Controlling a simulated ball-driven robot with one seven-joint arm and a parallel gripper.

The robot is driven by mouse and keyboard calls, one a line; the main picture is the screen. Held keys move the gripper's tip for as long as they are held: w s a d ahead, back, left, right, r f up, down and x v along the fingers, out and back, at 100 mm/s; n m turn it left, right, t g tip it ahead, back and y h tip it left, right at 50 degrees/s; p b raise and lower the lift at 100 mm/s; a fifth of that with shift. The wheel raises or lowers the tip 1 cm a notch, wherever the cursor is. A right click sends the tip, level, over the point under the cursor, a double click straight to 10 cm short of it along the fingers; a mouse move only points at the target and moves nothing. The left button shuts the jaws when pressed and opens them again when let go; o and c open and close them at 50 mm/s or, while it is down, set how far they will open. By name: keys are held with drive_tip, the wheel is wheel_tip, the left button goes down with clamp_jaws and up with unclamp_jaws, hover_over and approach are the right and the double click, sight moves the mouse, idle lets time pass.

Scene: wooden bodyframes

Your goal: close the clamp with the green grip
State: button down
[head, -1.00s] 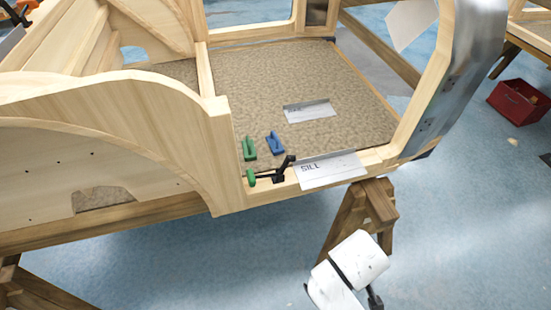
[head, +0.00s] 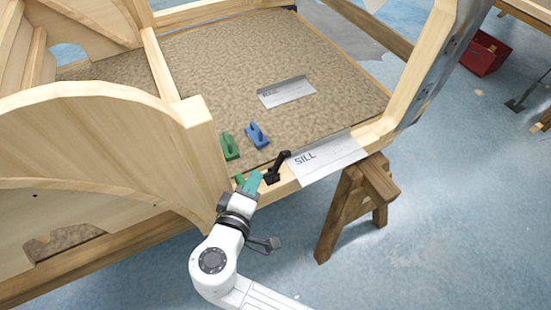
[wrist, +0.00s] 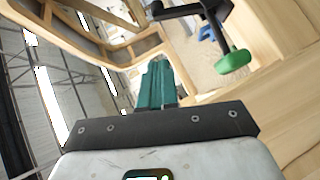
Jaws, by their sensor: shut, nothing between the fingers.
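The clamp (head: 273,175) is black and sits on the wooden sill beam, left of the SILL sheet. Its black arm slants up to the right. Its green grip (head: 239,180) points left, partly hidden behind my gripper. In the wrist view the green grip (wrist: 233,62) hangs from a black lever (wrist: 190,11), right of my fingers. My gripper (head: 254,179) has teal fingers, shut and empty, right beside the grip. The fingers also show in the wrist view (wrist: 156,82), with a visible gap to the grip there. Contact cannot be told in the head view.
A green clip-like piece (head: 229,147) and a blue one (head: 257,136) lie on the carpeted floor behind the clamp. The SILL sheet (head: 325,160) lies just right of it. A wooden panel (head: 203,150) rises on the left. A trestle (head: 345,205) stands below.

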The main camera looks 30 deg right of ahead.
drive_tip(key=w+d+f+p, duration=0.1)
drive_tip(key=w+d+f, duration=0.1)
drive_tip(key=w+d, duration=0.2)
drive_tip(key=shift+d+f+p, duration=0.35)
drive_tip(key=shift+d+f, duration=0.05)
drive_tip(key=shift+d, duration=1.45)
drive_tip(key=shift+w+d, duration=0.15)
